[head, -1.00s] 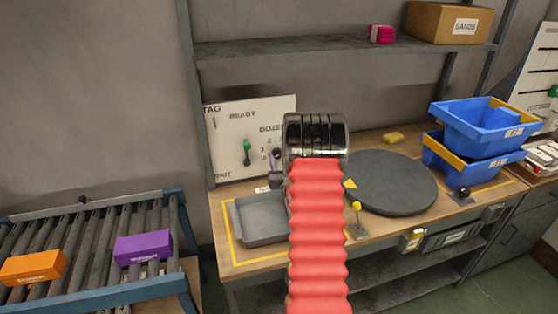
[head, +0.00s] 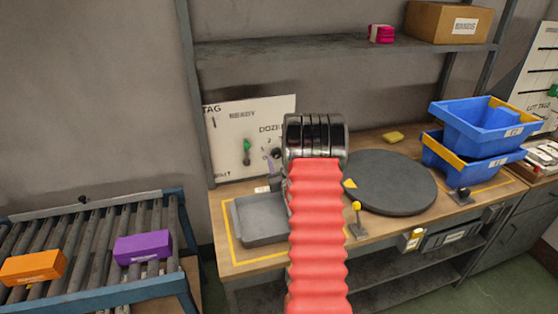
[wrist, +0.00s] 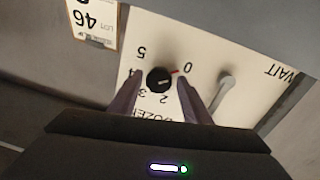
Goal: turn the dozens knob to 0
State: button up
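The dozens knob (wrist: 159,80) is a round black dial on the white panel (wrist: 207,45), which appears upside down in the wrist view. A red mark on its rim points at the printed 0. The digits 2, 3, 4 and 5 also show around it; 1 is not visible, on the side my right-hand finger covers. My gripper (wrist: 160,82) has its two purple-grey fingers apart, one on each side of the knob in the picture, with gaps between. In the head view the dark knob (head: 276,153) shows just above a fingertip; my red arm hides the rest.
A grey lever (wrist: 226,90) stands beside the knob, and a lot card (wrist: 97,20) hangs nearby. In the head view a grey tray (head: 262,218) and a round turntable (head: 395,183) sit on the bench below the panel.

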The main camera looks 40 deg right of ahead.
jog(key=shift+o, duration=0.8)
jog(key=shift+s, duration=0.1)
jog(key=shift+v, duration=3.65)
